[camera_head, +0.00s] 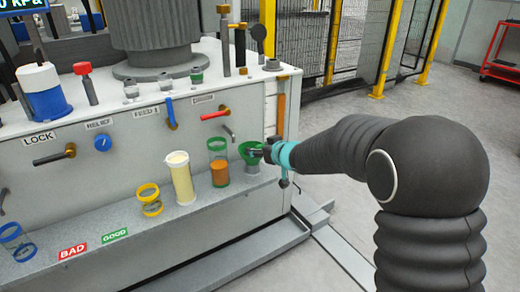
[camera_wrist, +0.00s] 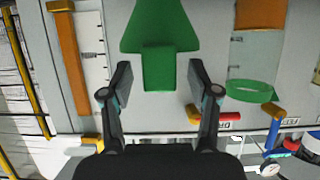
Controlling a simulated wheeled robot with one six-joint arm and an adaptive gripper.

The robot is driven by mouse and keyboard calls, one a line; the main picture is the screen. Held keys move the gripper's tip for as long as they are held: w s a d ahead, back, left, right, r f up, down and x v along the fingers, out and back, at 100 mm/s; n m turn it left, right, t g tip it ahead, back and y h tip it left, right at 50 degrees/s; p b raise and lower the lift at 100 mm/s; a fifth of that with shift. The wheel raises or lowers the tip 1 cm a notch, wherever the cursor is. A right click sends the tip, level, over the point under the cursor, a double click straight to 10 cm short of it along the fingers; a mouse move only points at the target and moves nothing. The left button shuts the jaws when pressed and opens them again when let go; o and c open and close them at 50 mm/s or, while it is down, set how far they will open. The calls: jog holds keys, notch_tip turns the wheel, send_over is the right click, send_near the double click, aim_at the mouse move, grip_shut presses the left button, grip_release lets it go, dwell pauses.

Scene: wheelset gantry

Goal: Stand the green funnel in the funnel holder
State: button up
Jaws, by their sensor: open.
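The green funnel (camera_head: 250,150) is at the right end of the machine's front ledge, its wide mouth up. What supports it underneath is not clear, and I cannot make out the funnel holder for certain. In the wrist view, the funnel's cone (camera_wrist: 160,25) lies ahead of my gripper, and a green block-like tab (camera_wrist: 159,69) points towards me. My gripper (camera_wrist: 160,78) is open, with one finger on each side of this tab and visible gaps to both. In the head view, the gripper reaches the funnel from the right.
Left of the funnel stand a clear green-rimmed tube (camera_head: 218,172) with orange fill and a cream-filled tube (camera_head: 180,178). Yellow (camera_head: 150,200) and blue (camera_head: 17,242) ringed containers stand farther left. A red drain handle (camera_wrist: 229,117) is close by.

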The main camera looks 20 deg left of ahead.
jog(key=v, duration=1.2)
